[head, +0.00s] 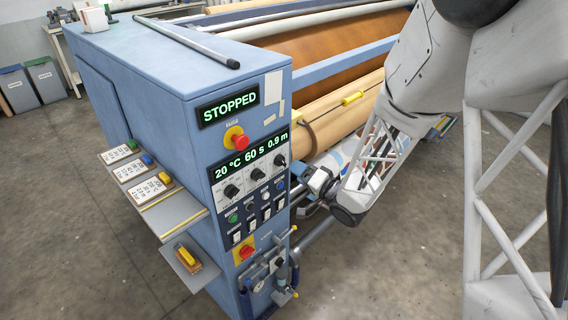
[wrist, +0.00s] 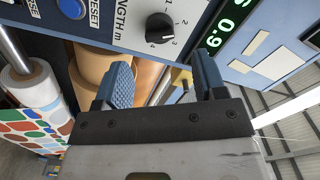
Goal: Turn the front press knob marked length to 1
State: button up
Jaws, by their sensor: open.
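In the head view the length knob (head: 280,160) is the rightmost of three black knobs, below the display (head: 251,156) reading 20 °C, 60 s and 0.9 m. My gripper (wrist: 162,80) is open and empty, its blue fingers spread apart, with the knob beyond the tips and not touched. In the head view my gripper (head: 305,176) is right of the panel.
The blue press cabinet (head: 110,55) carries a STOPPED display (head: 229,104), a red stop button (head: 237,140) and several switches below the knobs. A patterned roll (wrist: 38,105) and brown rollers (wrist: 92,62) lie beside the panel. Side shelves hold cards and a yellow-handled block (head: 187,257).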

aim_at(284, 163)
jog(key=shift+x, duration=3.45)
jog(key=shift+f, duration=0.1)
jog(key=c, duration=0.9)
jog(key=shift+n, duration=0.4)
jog(key=n, duration=1.1)
